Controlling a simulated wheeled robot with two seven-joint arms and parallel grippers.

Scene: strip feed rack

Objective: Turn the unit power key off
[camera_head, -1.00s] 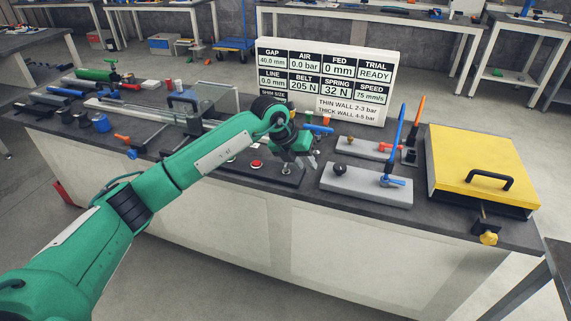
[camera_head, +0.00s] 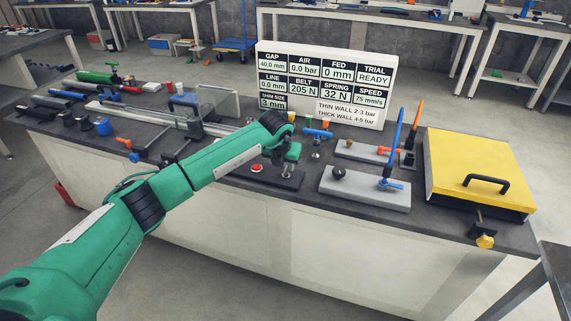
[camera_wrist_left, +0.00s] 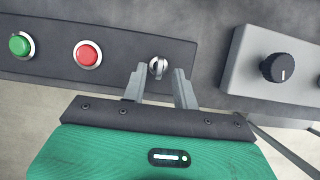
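The power key is a small round silver switch (camera_wrist_left: 157,67) at the right end of a dark control box (camera_wrist_left: 40,60), with a slot line across its face. The box also carries a red button (camera_wrist_left: 88,54) and a green button (camera_wrist_left: 20,44). In the head view the box (camera_head: 233,176) lies at the table's front, partly behind my arm. My left gripper (camera_wrist_left: 160,73) is open, and in the wrist view its fingertips lie on either side of the key. I cannot tell whether they touch it. In the head view my left gripper (camera_head: 289,165) is over the box's right end. My right gripper is not in view.
A grey block with a black knob (camera_wrist_left: 279,67) lies right of the box; in the head view this block (camera_head: 350,193) also bears a blue lever (camera_head: 393,145). A yellow lidded box (camera_head: 475,165) stands far right. A display board (camera_head: 325,85) stands behind, showing 0.0 bar and READY.

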